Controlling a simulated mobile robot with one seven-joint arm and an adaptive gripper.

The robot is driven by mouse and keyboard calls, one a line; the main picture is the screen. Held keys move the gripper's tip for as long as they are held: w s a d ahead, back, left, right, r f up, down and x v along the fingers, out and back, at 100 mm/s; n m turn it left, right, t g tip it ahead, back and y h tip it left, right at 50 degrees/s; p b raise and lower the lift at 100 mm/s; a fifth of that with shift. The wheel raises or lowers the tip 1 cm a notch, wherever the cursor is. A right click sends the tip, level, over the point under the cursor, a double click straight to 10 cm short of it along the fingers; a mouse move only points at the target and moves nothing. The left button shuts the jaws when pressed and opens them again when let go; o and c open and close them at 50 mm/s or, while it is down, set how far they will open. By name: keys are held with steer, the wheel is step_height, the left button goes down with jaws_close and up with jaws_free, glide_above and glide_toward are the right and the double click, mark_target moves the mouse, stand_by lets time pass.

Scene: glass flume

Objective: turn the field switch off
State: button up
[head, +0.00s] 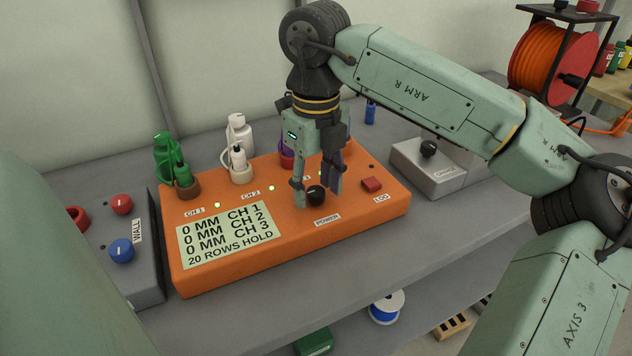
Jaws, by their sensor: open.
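No label reading "field" is legible in the head view, so I cannot tell which control is the field switch. My gripper (318,198) points down over the orange box (300,240), fingers apart. A black knob (316,194) labelled POWER shows between the fingertips; I cannot tell whether they touch it. The red LOG button (372,184) is to its right. A grey box (428,178) further right bears a black knob (428,148) and a small label that is hard to read. My arm hides part of that area.
A grey WALL box (143,284) at left has a red knob (121,204) and a blue knob (121,251). An orange reel (545,60) stands at back right.

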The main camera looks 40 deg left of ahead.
steer(key=shift+c, duration=0.3)
jaws_close()
steer(key=shift+n, duration=0.5)
steer(key=n, duration=0.8)
steer(key=shift+n, duration=0.3)
steer(key=n, duration=0.4)
steer(key=shift+n, duration=2.2)
